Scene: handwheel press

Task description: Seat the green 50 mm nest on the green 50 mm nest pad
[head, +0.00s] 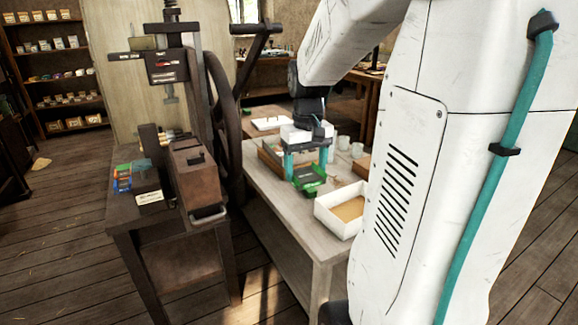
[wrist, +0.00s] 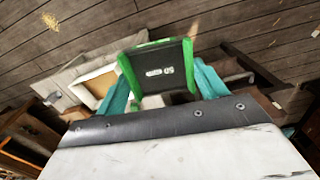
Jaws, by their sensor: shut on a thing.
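The green nest (head: 311,180) is a green-framed piece with a dark plate. In the wrist view the nest (wrist: 160,72) shows the number 50 on its dark face and sits between the two teal fingers. My gripper (head: 307,162) is shut on it and holds it above the pale worktable, near the white box; the wrist view also shows my gripper (wrist: 163,88). I cannot make out the green 50 mm nest pad. Small green, blue and red pieces (head: 123,178) are on the dark press table at left, too small to tell apart.
The handwheel press (head: 172,66) stands at left on a dark table, its large handwheel (head: 222,120) beside the pale worktable (head: 290,222). A white box (head: 322,216) with a tan bottom stands at the worktable's near right. White cups (head: 343,143) stand farther back.

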